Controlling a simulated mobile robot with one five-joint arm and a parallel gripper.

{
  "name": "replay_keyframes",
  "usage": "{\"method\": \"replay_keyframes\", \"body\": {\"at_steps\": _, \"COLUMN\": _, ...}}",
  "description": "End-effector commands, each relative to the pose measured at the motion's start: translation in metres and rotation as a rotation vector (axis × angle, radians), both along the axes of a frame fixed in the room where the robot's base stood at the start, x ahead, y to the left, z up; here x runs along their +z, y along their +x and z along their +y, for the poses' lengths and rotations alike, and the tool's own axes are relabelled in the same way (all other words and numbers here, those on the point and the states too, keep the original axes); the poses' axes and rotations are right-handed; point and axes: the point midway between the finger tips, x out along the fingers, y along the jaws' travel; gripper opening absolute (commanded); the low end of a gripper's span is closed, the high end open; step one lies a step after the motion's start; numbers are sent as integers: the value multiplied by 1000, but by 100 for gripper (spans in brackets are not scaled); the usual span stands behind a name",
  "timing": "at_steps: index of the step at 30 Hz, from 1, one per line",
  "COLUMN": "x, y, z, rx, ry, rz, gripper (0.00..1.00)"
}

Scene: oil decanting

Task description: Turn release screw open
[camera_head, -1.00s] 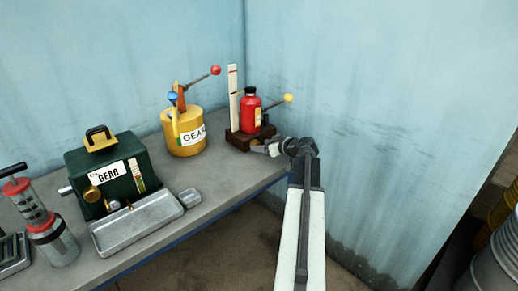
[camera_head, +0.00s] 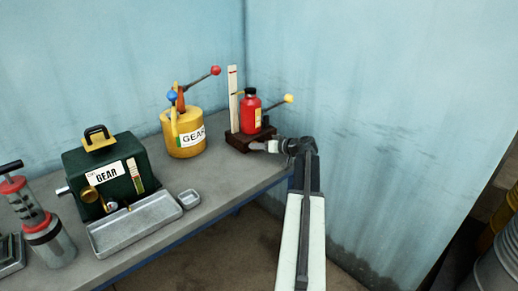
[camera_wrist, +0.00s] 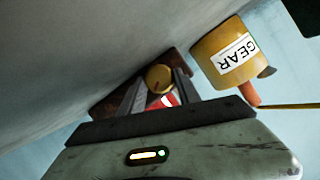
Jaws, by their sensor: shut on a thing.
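A red bottle (camera_head: 251,112) with a black cap stands on a dark brown base (camera_head: 234,140) at the back right of the bench, beside an upright white scale (camera_head: 233,97) and a lever with a yellow ball (camera_head: 289,98). My gripper (camera_head: 256,146) reaches the front right of this base. In the wrist view, my gripper (camera_wrist: 160,88) has its two fingers on either side of a round brass screw knob (camera_wrist: 158,77), shut on it. A reddish patch shows between the fingers. The screw is hidden in the head view.
A yellow GEAR can (camera_head: 183,147) with levers stands left of the base; it also shows in the wrist view (camera_wrist: 221,68). The wall is close behind.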

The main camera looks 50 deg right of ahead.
Motion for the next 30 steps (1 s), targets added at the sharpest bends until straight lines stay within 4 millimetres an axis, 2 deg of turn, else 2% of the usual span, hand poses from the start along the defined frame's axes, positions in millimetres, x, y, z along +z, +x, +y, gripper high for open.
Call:
{"method": "replay_keyframes", "body": {"at_steps": 3, "x": -1, "y": 0, "z": -1, "rx": 0, "ry": 58, "rz": -4, "gripper": 0}}
{"method": "replay_keyframes", "body": {"at_steps": 10, "x": 0, "y": 0, "z": 0, "rx": 0, "ry": 59, "rz": -3, "gripper": 0}}
{"method": "replay_keyframes", "body": {"at_steps": 11, "x": 0, "y": 0, "z": 0, "rx": 0, "ry": 59, "rz": -3, "gripper": 45}}
{"method": "replay_keyframes", "body": {"at_steps": 12, "x": 0, "y": 0, "z": 0, "rx": 0, "ry": 58, "rz": -3, "gripper": 56}}
{"method": "replay_keyframes", "body": {"at_steps": 13, "x": 0, "y": 0, "z": 0, "rx": 0, "ry": 58, "rz": -3, "gripper": 61}}
{"method": "replay_keyframes", "body": {"at_steps": 23, "x": 1, "y": -2, "z": -1, "rx": -1, "ry": 57, "rz": -4, "gripper": 61}}
{"method": "replay_keyframes", "body": {"at_steps": 26, "x": 4, "y": -8, "z": -1, "rx": -2, "ry": 57, "rz": -3, "gripper": 61}}
{"method": "replay_keyframes", "body": {"at_steps": 30, "x": 13, "y": -29, "z": -3, "rx": -3, "ry": 57, "rz": -4, "gripper": 61}}
